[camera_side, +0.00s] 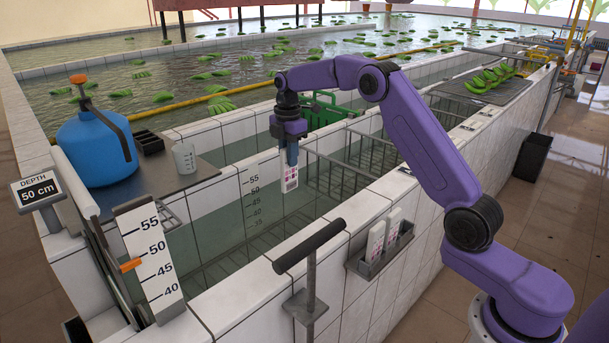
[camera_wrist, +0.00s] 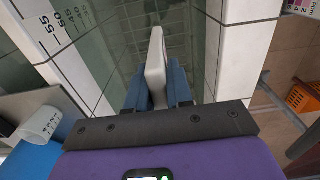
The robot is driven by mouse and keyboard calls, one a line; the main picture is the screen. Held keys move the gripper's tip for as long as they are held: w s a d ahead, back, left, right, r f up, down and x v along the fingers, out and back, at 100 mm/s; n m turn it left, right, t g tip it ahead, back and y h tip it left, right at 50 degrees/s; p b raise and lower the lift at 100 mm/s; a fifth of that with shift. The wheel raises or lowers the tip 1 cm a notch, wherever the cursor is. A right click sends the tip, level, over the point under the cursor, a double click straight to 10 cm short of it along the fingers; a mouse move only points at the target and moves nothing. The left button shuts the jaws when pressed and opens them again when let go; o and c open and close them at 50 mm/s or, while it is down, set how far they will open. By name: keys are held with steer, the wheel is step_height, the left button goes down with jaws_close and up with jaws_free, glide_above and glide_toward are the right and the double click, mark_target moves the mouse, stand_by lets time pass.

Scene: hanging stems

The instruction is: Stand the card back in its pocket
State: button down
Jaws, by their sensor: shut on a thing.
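My gripper (camera_side: 290,158) points down over the water of the near tank and is shut on a white card (camera_side: 290,179) with pink and dark markings. The card hangs upright below the fingers, above the water. In the wrist view, the card (camera_wrist: 156,58) shows nearly edge-on between the two blue fingers (camera_wrist: 158,88). A grey metal holder (camera_side: 365,268) is fixed to the outer side of the white tiled wall, to the right of my gripper. Two similar cards (camera_side: 376,243) stand in it. Its inside is partly hidden.
A T-shaped handle (camera_side: 310,248) rises from the front wall between the card and the holder. A depth scale (camera_side: 150,260), blue tank (camera_side: 97,148) and white cup (camera_side: 185,158) are on the left. Metal rails (camera_side: 345,165) cross the tank behind the card.

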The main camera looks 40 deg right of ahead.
steer(key=shift+r, duration=0.1)
step_height(320, 180, up, 5)
steer(key=shift+f, duration=0.1)
steer(key=s+d+r, duration=0.2)
steer(key=s+d, duration=1.1)
steer(key=s+d+f, duration=0.1)
steer(key=s+d, duration=0.1)
steer(key=s, duration=0.5)
steer(key=s+d+f, duration=0.1)
steer(key=s+d, duration=0.2)
steer(key=s, duration=0.5)
step_height(320, 180, down, 17)
steer(key=shift+a, duration=0.25)
